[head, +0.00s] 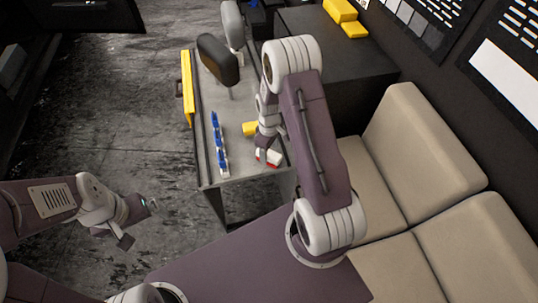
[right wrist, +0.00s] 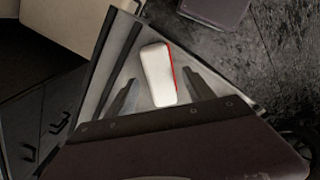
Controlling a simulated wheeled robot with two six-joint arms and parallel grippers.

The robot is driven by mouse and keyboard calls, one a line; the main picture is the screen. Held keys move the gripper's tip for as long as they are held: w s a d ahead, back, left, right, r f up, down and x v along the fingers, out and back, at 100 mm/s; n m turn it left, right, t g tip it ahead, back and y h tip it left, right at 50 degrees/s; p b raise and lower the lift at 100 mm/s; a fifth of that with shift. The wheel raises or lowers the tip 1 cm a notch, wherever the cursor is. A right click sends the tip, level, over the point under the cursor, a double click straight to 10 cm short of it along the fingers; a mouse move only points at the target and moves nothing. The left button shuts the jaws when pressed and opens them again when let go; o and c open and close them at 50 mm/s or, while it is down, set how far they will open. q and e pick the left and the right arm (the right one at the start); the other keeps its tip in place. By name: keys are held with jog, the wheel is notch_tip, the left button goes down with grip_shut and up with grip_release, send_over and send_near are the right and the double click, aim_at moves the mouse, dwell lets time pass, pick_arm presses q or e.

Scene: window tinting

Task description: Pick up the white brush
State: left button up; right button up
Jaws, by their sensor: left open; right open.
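The white brush (head: 270,156) has a red edge and lies on the narrow grey table (head: 238,165), near its front right. In the right wrist view the white brush (right wrist: 156,76) shows whole, lying between the two spread fingers, with its red edge on the right. My right gripper (head: 265,148) hangs over the brush with its fingers open on either side; I cannot tell whether they touch it. My left gripper (head: 141,219) is open and empty, above the floor left of the table.
A yellow item (head: 249,129) lies just behind my right gripper. Beige seats (head: 425,150) are at the right; the floor at left is clear.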

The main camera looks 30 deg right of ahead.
notch_tip(320, 180, down, 2)
jog(key=shift+f, duration=0.2)
grip_shut()
jog(key=shift+r, duration=0.15)
jog(key=shift+w+r, duration=0.1)
jog(key=shift+r, duration=0.25)
notch_tip(320, 180, up, 3)
jog(key=shift+f+b, duration=0.2)
jog(key=shift+b, duration=0.3)
jog(key=s+d+r+b, duration=0.1)
jog(key=s+d+r, duration=0.4)
jog(key=s, duration=0.5)
notch_tip(320, 180, up, 2)
jog(key=shift+s+d+r+b, duration=0.2)
jog(key=shift+s+r+b, duration=0.05)
jog(key=shift+b, duration=0.1)
